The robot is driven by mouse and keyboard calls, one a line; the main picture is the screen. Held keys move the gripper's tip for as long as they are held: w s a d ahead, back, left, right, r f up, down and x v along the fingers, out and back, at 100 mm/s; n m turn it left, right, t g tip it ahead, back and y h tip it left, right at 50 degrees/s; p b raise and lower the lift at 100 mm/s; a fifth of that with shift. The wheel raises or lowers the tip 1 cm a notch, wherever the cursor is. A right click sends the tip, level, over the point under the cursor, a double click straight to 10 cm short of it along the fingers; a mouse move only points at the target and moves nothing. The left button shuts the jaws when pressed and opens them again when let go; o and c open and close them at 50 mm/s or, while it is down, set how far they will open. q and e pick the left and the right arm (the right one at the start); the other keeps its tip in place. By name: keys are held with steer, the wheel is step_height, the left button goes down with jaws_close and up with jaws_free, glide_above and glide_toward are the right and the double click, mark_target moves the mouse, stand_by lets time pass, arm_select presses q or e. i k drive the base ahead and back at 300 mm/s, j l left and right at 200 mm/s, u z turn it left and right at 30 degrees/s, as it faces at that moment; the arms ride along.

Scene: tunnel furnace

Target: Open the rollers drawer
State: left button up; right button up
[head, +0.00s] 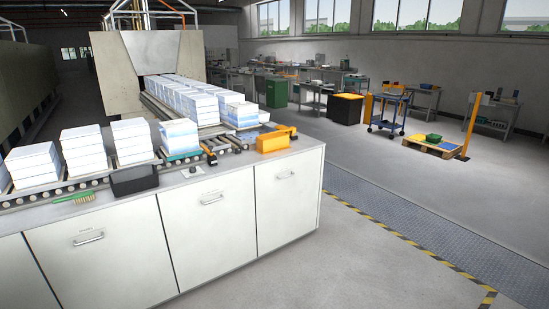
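A long counter (250,163) at the left and middle has several flat white fronts, all shut. The right front (285,215), the middle front (207,240) and the left front (105,275) each carry a metal bar handle near the top: the right handle (285,175), the middle handle (211,200) and the left handle (88,239). Small labels above the handles are too small to read, so I cannot tell which front is the rollers drawer. Neither of my grippers is in view.
Stacks of white blocks (83,148) stand on the roller track. A black bin (134,180), a green brush (75,197) and a yellow box (272,142) lie on the counter. Grey floor (345,255) before the right front is clear, with a striped line (400,236) beyond.

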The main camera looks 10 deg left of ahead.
mark_target(209, 224)
steer(key=i+j+u, duration=0.2)
steer(key=i+u, duration=0.8)
steer(key=i, duration=0.2)
steer(key=i+j+z, duration=0.25)
steer(key=i+z, duration=0.2)
steer(key=i+j+z, duration=0.4)
steer(key=i, duration=0.2)
